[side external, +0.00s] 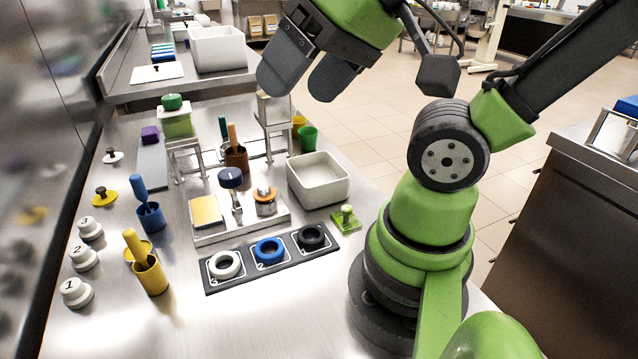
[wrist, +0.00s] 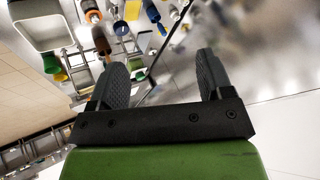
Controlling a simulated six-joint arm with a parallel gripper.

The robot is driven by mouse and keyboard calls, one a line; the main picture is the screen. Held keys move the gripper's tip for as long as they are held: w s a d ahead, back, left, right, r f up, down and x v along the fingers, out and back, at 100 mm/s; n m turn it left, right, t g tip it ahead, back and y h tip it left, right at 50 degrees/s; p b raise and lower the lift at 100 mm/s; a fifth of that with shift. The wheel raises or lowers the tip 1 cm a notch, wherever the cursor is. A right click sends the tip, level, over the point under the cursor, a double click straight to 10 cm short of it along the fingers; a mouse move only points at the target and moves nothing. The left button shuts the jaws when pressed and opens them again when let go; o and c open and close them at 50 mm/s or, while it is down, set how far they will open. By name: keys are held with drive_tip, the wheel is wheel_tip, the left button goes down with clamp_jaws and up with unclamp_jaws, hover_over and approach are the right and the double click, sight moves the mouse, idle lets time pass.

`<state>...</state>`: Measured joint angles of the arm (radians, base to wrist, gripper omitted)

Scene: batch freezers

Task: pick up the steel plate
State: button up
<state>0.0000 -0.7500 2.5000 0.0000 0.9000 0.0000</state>
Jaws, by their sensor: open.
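No piece is clearly marked as the steel plate. A flat grey plate (side external: 152,168) lies at the left of the steel bench, beside a purple block; a shallow steel tray (side external: 212,236) holding a yellow square and small items stands mid-bench. I cannot tell whether either is the steel plate. My gripper (side external: 306,84) is high above the far right side of the bench, its two dark fingers apart with nothing between them. In the wrist view my gripper (wrist: 160,70) is also open and empty, with the bench blurred and tilted beyond it.
A white bin (side external: 318,182) stands right of the tray. A black three-ring holder (side external: 240,278) lies in front. Steel stands (side external: 185,158) rise at the back. Blue (side external: 151,217) and yellow (side external: 150,275) cups with tools and several numbered white knobs (side external: 76,293) line the left side.

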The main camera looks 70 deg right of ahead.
idle(0.5)
drive_tip(key=m+g+h, duration=0.2)
drive_tip(key=m+g, duration=0.5)
drive_tip(key=m, duration=1.6)
approach(351, 211)
drive_tip(key=shift+w+d+f, duration=0.3)
drive_tip(key=shift+w+d, duration=0.05)
drive_tip(key=shift+d, duration=0.35)
drive_tip(key=shift+s+a+f, duration=0.1)
drive_tip(key=shift+s+f, duration=0.05)
drive_tip(key=shift+f, duration=5)
drive_tip(key=c, duration=0.7)
